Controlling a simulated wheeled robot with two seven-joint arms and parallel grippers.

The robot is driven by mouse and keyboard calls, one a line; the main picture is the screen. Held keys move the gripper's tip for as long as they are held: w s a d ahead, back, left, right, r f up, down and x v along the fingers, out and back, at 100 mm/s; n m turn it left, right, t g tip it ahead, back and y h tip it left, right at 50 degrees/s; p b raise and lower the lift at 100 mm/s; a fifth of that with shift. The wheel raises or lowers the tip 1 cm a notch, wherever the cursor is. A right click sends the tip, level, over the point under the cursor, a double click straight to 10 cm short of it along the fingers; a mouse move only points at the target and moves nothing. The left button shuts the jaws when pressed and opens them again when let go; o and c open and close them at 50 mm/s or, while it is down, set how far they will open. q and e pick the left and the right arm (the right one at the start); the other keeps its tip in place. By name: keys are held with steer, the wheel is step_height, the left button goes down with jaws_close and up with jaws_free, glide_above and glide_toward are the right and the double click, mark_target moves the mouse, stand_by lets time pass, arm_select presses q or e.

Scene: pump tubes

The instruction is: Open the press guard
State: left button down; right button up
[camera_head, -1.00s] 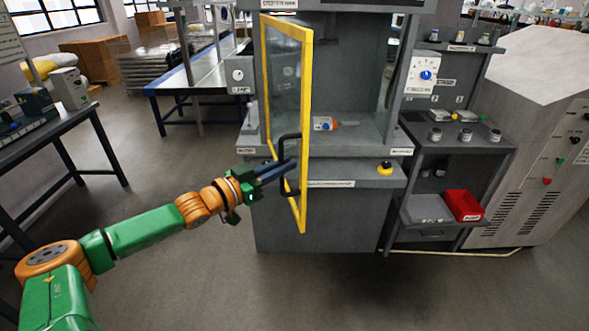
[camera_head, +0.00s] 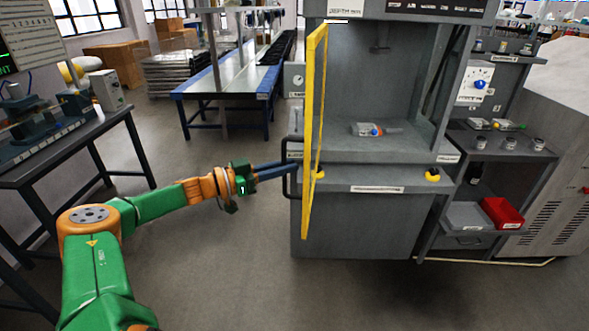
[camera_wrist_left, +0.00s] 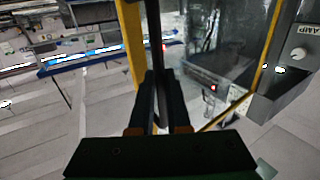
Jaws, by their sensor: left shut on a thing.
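The press guard (camera_head: 314,130) is a yellow-framed clear panel, hinged on the left side of the grey press (camera_head: 370,222). It stands swung open, seen nearly edge-on, and the press opening is uncovered. Its black handle (camera_head: 287,170) is on the outer side of the frame. My left gripper (camera_head: 292,166) is shut on this handle. In the left wrist view the dark fingers (camera_wrist_left: 158,100) close around the black bar beside the yellow frame (camera_wrist_left: 131,40). My right gripper is not in view.
A yellow button (camera_head: 432,174) is on the press front. A red bin (camera_head: 502,213) is on the shelf at right.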

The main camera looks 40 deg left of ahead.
arm_select(q)
steer(key=shift+s+a+r+h, duration=0.2)
steer(key=shift+a+h, duration=0.1)
steer(key=shift+a, duration=0.2)
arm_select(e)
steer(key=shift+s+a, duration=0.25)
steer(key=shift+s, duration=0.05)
arm_select(q)
steer(key=c, duration=1)
jaws_free()
steer(key=shift+o, duration=0.6)
steer(key=shift+w+d+f, duration=0.1)
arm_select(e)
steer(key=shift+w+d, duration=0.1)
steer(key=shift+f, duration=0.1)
arm_select(q)
steer(key=b+v, duration=0.2)
steer(key=v, duration=0.5)
steer(key=shift+b, duration=0.3)
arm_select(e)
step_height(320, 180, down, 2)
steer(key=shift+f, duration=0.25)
